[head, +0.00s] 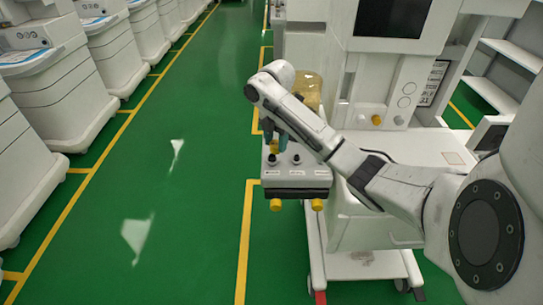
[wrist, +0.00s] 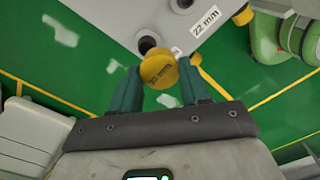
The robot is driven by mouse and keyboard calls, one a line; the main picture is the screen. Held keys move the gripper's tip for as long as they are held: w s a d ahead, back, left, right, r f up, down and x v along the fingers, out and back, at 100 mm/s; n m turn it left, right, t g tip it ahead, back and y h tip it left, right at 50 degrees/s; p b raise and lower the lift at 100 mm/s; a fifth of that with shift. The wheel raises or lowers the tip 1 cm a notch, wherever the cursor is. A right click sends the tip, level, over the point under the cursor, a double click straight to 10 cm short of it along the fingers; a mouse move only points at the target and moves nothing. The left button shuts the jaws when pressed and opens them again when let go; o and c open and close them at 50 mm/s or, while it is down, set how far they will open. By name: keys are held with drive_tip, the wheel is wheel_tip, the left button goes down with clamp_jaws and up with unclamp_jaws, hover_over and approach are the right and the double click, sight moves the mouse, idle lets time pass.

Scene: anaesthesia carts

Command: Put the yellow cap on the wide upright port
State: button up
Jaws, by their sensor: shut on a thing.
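My gripper (wrist: 158,84) is shut on a round yellow cap (wrist: 158,71) with dark lettering ending in "mm"; the digits are hard to read. In the head view my gripper (head: 279,138) and the held yellow cap (head: 273,146) are just above a grey block (head: 303,181) on the cart. Two dark-ringed upright ports stand on the block, a left one (head: 272,160) and a right one (head: 296,159).
Two yellow round pieces, left (head: 275,204) and right (head: 317,204), stick out from the block's front. A "22 mm" label (wrist: 205,20) lies on the block. A clear amber canister (head: 309,88) stands behind my arm. Green floor (head: 180,190) is open to the left.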

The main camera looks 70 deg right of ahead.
sight(271, 156)
drive_tip(key=shift+w+d+f, duration=0.35)
drive_tip(key=shift+w+f, duration=0.4)
drive_tip(key=shift+f, duration=0.05)
drive_tip(key=shift+w+f+p, duration=0.15)
drive_tip(key=shift+f+p, duration=0.3)
drive_tip(key=shift+f, duration=1.3)
drive_tip(key=shift+f, duration=0.15)
